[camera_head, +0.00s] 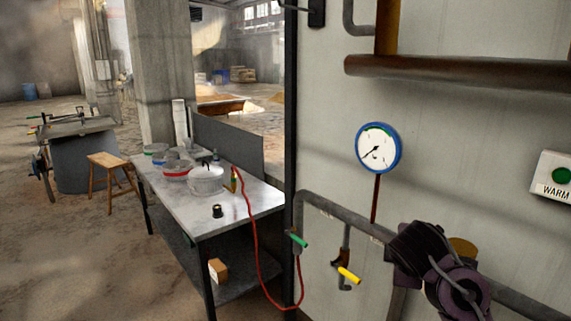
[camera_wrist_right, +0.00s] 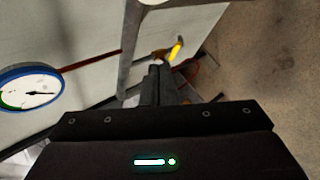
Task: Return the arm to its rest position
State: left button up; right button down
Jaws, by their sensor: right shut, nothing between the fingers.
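My right arm (camera_head: 440,265) comes in at the lower right of the head view, in front of the grey pipe and the pale wall. Its fingers cannot be made out there. In the right wrist view my right gripper (camera_wrist_right: 158,70) is shut with nothing between its fingers. A yellow valve handle (camera_wrist_right: 176,50) appears just beyond the fingertips in that view; contact cannot be told. The same yellow handle (camera_head: 348,274) is left of my arm in the head view. My left gripper is not in view.
A round gauge (camera_head: 378,148) hangs on the wall above the grey pipe (camera_head: 345,215). A green-handled valve (camera_head: 299,240) joins a red hose (camera_head: 252,235). A metal table (camera_head: 240,208) bears a white pot (camera_head: 206,181). A green WARM button (camera_head: 561,175) is at right.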

jog(key=s+a+f+m+g+y, duration=0.2)
jog(key=s+a+f+m, duration=0.2)
jog(key=s+f, duration=0.75)
jog(key=s+a+f+m+g+y, duration=0.1)
jog(key=s+f+m+g, duration=0.1)
jog(key=s+f+m, duration=0.45)
jog(key=s+a+f+m+g+y, duration=0.15)
jog(key=s+f, duration=0.25)
jog(key=s, duration=0.5)
notch_tip(320, 180, down, 29)
jog(key=s+g+b, duration=0.1)
jog(key=s, duration=0.1)
jog(key=s+d+f, duration=0.2)
jog(key=s+f, duration=0.8)
jog(key=s+d+f+g+b, duration=0.1)
jog(key=s+d+f, duration=0.1)
jog(key=s+f, duration=0.8)
jog(key=shift+d+f+h, duration=0.3)
jog(key=shift+f+h, duration=0.05)
jog(key=shift+f, duration=0.25)
jog(key=shift+s, duration=0.2)
